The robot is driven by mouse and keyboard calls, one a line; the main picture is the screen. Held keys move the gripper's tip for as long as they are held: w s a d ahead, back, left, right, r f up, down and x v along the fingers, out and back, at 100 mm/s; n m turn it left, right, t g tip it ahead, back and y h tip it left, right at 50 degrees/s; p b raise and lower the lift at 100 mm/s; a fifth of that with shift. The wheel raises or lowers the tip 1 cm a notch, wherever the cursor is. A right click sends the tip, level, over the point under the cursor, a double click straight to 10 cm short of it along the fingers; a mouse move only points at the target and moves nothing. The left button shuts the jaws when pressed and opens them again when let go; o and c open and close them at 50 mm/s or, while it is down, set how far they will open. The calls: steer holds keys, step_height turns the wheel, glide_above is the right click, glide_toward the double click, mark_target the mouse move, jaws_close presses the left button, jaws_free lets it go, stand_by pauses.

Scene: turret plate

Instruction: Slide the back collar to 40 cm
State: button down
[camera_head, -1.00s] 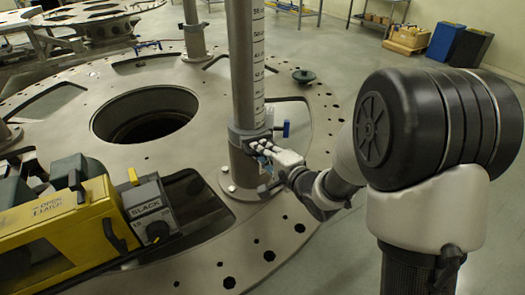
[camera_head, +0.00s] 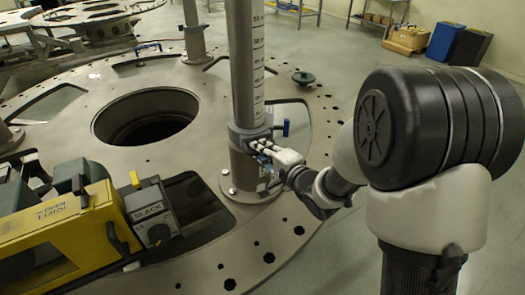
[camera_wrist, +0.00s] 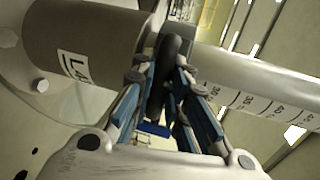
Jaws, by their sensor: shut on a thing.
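My gripper (camera_head: 262,148) is at the collar's front right side. In the wrist view my gripper (camera_wrist: 160,100) has its blue-lined fingers shut on a dark part of the collar (camera_wrist: 170,70). There the scale (camera_wrist: 235,98) starts close beside the collar; the nearest legible number looks like 30. The fingers hide part of the collar.
The post stands on a flange (camera_head: 252,187) on the round turret plate (camera_head: 215,230), which has a large hole (camera_head: 145,117). A yellow unit (camera_head: 70,225) with black parts is at the lower left. A label (camera_wrist: 75,68) is on the sleeve in the wrist view.

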step_height(320, 180, up, 14)
steer(key=p, duration=1)
steer(key=shift+f, duration=0.15)
steer(key=c, duration=1.5)
jaws_free()
steer(key=shift+f, duration=0.2)
steer(key=shift+c, duration=0.2)
steer(key=v, duration=0.7)
steer(key=shift+s, duration=0.25)
steer(key=shift+d, duration=0.1)
